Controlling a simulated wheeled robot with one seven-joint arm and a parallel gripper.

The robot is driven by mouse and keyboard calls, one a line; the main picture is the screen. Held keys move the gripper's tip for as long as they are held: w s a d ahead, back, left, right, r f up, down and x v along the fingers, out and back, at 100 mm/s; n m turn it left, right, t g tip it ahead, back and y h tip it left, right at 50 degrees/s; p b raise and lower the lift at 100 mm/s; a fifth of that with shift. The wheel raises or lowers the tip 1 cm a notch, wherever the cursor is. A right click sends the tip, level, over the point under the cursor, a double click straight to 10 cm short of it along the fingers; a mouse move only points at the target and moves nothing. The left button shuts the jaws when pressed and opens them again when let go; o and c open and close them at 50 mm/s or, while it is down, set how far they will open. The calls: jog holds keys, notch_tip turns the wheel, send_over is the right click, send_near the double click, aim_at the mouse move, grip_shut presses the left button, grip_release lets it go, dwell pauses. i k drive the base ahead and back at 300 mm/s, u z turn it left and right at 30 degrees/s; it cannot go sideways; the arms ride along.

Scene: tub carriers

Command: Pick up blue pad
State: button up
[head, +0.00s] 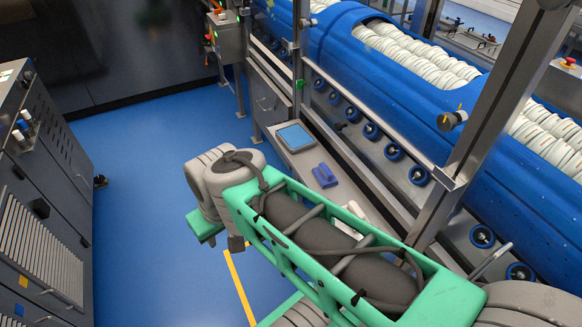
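A flat light-blue pad (294,137) with a pale rim lies on the narrow grey ledge beside the machine, right of the picture's centre top. A darker blue, ridged block (324,176) lies just in front of it on the same ledge, apart from it. I cannot tell for sure which of the two is the blue pad. My green and grey arm crosses the lower middle, with its far joint left of and nearer than both. My gripper's fingers do not show.
A long blue machine (345,45) holding rows of white rolls runs along the right. A metal post (490,120) rises beside the ledge. A white item (354,209) lies partly behind my arm. A grey cabinet (40,200) stands left. Blue floor (140,170) between is clear.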

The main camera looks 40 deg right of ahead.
aim_at(326, 178)
jog(key=u, duration=0.15)
jog(key=i, duration=0.9)
jog(key=z, duration=0.8)
jog(key=i, duration=0.65)
jog(key=z, duration=0.6)
